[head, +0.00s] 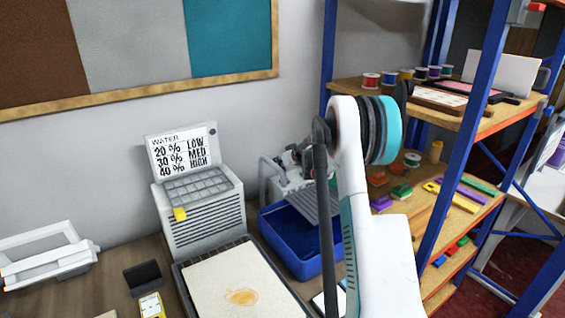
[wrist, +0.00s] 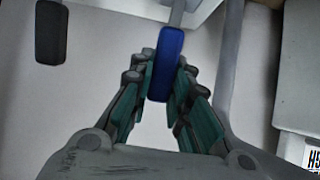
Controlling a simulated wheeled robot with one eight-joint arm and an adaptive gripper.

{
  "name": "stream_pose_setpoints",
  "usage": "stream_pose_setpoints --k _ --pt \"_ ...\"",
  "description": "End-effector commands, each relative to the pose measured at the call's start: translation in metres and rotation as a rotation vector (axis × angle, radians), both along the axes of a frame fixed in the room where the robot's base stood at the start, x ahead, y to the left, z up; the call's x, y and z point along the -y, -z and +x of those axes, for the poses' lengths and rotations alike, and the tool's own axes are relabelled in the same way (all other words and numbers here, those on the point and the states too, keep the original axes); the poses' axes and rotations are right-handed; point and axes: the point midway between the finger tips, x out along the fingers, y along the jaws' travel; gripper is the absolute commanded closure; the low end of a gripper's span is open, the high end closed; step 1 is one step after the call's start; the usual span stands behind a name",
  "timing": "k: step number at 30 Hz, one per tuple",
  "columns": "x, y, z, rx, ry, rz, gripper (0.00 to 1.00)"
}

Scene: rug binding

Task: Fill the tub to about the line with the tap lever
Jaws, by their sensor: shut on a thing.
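A blue tub (head: 283,252) stands on the bench in the head view, partly behind my arm. A pale grey tap unit (head: 270,180) rises at its back, also partly hidden. In the wrist view a blue lever handle (wrist: 171,45) lies between the fingers of my gripper (wrist: 163,80), which is shut on it. A black handle (wrist: 50,32) hangs to its left, apart from the fingers. In the head view my gripper (head: 293,158) is small and at the tap unit. I cannot make out a fill line or a water level in the tub.
A sign (head: 182,152) reads WATER, 20% LOW, 30% MED, 40% HIGH, above a slatted grey box (head: 205,228). A dark-rimmed tray (head: 180,275) holds a stained cream sheet. Blue-framed shelves (head: 455,150) stand close on the right.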

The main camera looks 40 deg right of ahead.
Motion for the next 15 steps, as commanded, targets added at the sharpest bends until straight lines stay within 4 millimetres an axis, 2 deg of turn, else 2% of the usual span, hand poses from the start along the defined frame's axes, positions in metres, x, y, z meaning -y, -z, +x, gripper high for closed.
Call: stream_pose_setpoints --k 10,11,12,13,15 --pt "0.0003 0.0007 0.0012 -0.017 0.001 0.000 1.00" --pt "0.0004 0.0007 0.0012 -0.017 0.001 0.000 0.81" --pt "0.0004 0.0007 0.0012 -0.017 0.001 0.000 0.72" --pt "0.0003 0.0007 0.0012 -0.017 0.001 0.000 0.65" --pt "0.0003 0.0006 0.0012 -0.016 0.001 0.000 0.62"
